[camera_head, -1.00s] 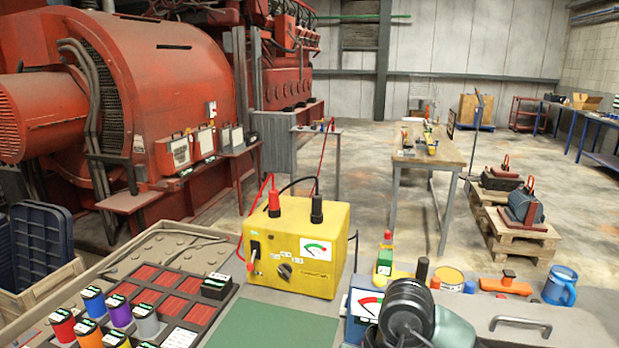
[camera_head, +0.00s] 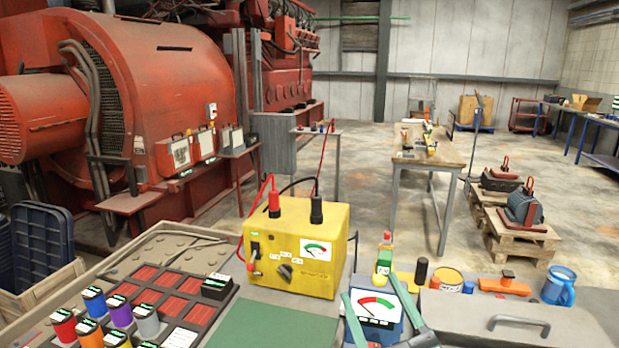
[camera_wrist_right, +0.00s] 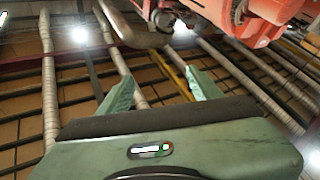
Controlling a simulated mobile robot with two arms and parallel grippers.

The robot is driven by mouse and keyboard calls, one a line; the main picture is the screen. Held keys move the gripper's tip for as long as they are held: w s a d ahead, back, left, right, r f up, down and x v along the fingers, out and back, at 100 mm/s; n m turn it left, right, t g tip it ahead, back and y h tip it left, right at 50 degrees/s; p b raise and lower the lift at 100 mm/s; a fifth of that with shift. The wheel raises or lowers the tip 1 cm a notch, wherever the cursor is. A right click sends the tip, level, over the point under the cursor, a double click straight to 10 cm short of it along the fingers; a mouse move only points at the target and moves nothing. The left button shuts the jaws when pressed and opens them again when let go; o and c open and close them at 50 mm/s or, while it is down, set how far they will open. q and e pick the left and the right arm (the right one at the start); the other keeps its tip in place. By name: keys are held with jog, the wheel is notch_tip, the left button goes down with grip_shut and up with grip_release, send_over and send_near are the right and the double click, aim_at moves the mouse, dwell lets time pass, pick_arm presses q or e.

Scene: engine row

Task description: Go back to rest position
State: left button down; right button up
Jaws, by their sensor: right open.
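My right gripper (camera_head: 367,284) shows at the bottom of the head view, with its two green fingers spread apart and pointing up. It is in front of a blue meter box (camera_head: 378,308) with a coloured dial and covers part of it; I cannot tell whether they touch. In the right wrist view the gripper (camera_wrist_right: 160,78) is open, with nothing between the fingers. That view faces the ceiling beams and lamps. My left gripper is not in view.
A yellow tester box (camera_head: 295,245) stands on the bench left of my right gripper. A tray of coloured spools (camera_head: 118,310) is at the lower left. A bottle (camera_head: 384,254), an orange block (camera_head: 506,285) and a blue mug (camera_head: 561,287) stand to the right. A green mat (camera_head: 272,328) is bare.

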jog(key=s+d+f+m+g+h, duration=0.3)
jog(key=s+d+f+g+h, duration=0.15)
jog(key=f, duration=0.65)
jog(key=s+d+f+m+g+h, duration=0.3)
jog(key=d+f+g, duration=0.25)
jog(key=f, duration=0.55)
jog(key=s+f+g+y, duration=0.1)
jog(key=s+f+g, duration=0.4)
jog(key=s, duration=0.4)
jog(key=s+f+g, duration=0.3)
jog(key=s+f, duration=0.4)
jog(key=s, duration=0.1)
notch_tip(320, 180, down, 27)
jog(key=s+g, duration=0.1)
jog(key=s, duration=0.1)
jog(key=s+d+f+n+g, duration=0.1)
jog(key=s+d+f, duration=0.2)
jog(key=s+f, duration=1.1)
jog(key=shift+s+d+f, duration=0.15)
jog(key=shift+s+f, duration=0.05)
jog(key=shift+s, duration=1)
